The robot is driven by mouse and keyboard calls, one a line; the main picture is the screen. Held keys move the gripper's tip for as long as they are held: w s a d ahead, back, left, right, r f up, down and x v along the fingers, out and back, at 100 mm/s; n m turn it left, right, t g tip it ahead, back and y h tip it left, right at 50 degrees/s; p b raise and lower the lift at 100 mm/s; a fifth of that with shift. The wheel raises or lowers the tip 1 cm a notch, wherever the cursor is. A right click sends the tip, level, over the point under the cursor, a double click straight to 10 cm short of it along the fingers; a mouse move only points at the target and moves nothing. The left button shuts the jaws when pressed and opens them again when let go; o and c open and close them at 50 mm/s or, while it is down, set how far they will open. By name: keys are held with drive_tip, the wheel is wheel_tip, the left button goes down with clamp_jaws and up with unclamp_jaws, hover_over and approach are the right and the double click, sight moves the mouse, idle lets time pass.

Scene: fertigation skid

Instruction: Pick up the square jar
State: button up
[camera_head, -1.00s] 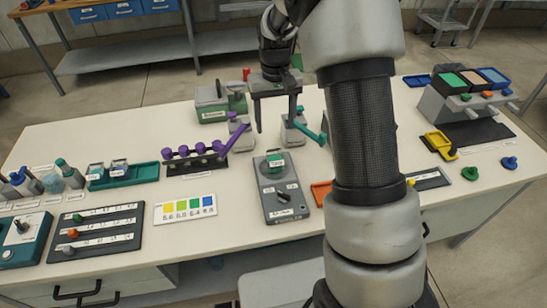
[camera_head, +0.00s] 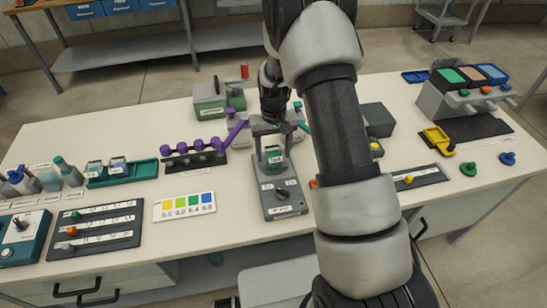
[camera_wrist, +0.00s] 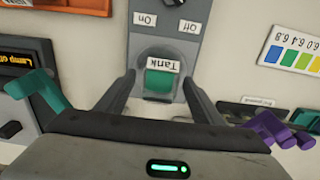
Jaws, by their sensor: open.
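A small square jar with green contents (camera_head: 274,155) and a "Tank" label stands on the far end of a grey meter box with a knob (camera_head: 284,192). It also shows in the wrist view (camera_wrist: 158,84). My gripper (camera_head: 271,148) is open, with one finger on each side of the jar. Two similar jars (camera_head: 104,169) stand in a green tray (camera_head: 145,170) at the left.
A black rack with purple handles (camera_head: 194,158) stands left of the meter box. Grey blocks with a purple lever (camera_head: 234,132) and a teal lever stand close behind my gripper. A colour chart (camera_head: 184,206) lies front left. Bare table lies between these things.

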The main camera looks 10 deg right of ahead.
drive_tip(key=c, duration=1.2)
